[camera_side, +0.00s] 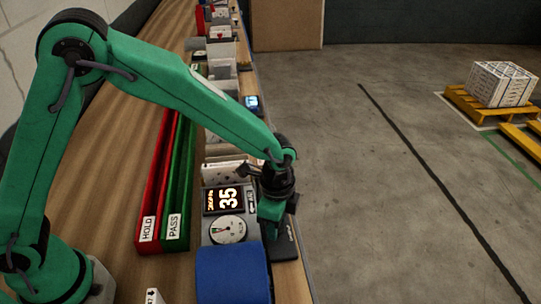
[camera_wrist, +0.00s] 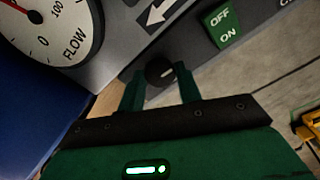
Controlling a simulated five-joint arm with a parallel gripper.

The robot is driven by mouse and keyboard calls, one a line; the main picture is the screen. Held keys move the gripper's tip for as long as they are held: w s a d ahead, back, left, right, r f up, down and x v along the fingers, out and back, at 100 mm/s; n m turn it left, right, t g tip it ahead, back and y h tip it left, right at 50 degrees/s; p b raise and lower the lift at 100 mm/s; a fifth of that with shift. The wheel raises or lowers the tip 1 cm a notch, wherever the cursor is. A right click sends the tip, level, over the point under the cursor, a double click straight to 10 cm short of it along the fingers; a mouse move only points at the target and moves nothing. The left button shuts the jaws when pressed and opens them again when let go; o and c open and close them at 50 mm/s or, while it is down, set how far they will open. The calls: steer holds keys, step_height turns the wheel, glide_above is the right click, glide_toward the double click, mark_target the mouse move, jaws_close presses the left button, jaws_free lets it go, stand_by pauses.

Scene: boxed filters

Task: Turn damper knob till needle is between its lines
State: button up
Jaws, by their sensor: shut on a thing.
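The black damper knob (camera_wrist: 159,71) sits on the grey panel in the wrist view. My gripper (camera_wrist: 159,84) is shut on the knob, one finger on each side. In the side view my gripper (camera_side: 270,212) is over the panel's right side and hides the knob. The white FLOW gauge (camera_wrist: 50,25) is cut off at the upper left of the wrist view. Part of its red needle shows near the top left edge; its lines cannot be made out.
A green OFF/ON switch (camera_wrist: 226,22) is right of the knob. A blue object (camera_side: 232,272) stands close in front of the gauge. A red HOLD tray (camera_side: 149,210) and green PASS tray (camera_side: 176,212) lie to the left. A black slab (camera_side: 285,243) is beside the gripper.

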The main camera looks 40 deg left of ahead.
steer(key=shift+m, duration=1.1)
steer(key=o, duration=1)
